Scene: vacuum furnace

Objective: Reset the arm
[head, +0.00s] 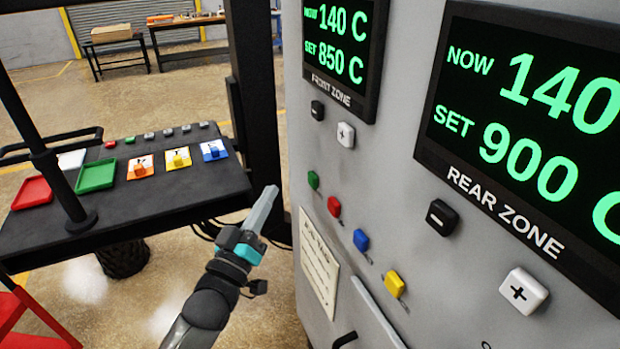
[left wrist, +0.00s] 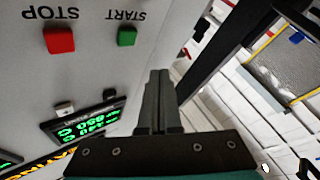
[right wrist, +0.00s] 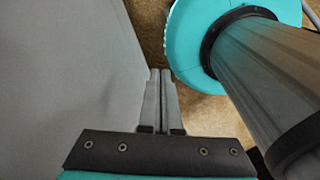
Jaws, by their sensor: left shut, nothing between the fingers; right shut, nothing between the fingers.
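My left gripper (head: 265,208) is shut and empty. In the head view it points up and stands apart from the furnace panel (head: 400,150), just left of its buttons. In the left wrist view its closed fingers (left wrist: 158,85) stand near a panel with a red STOP button (left wrist: 59,40) and a green START button (left wrist: 127,37). My right gripper (right wrist: 160,85) is shut and empty in the right wrist view, beside a plain grey surface (right wrist: 60,80). It does not show in the head view.
A dark table (head: 150,205) at left holds a red tray (head: 32,192), a green tray (head: 95,175) and several coloured pieces. A dark post (head: 250,80) stands between table and furnace.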

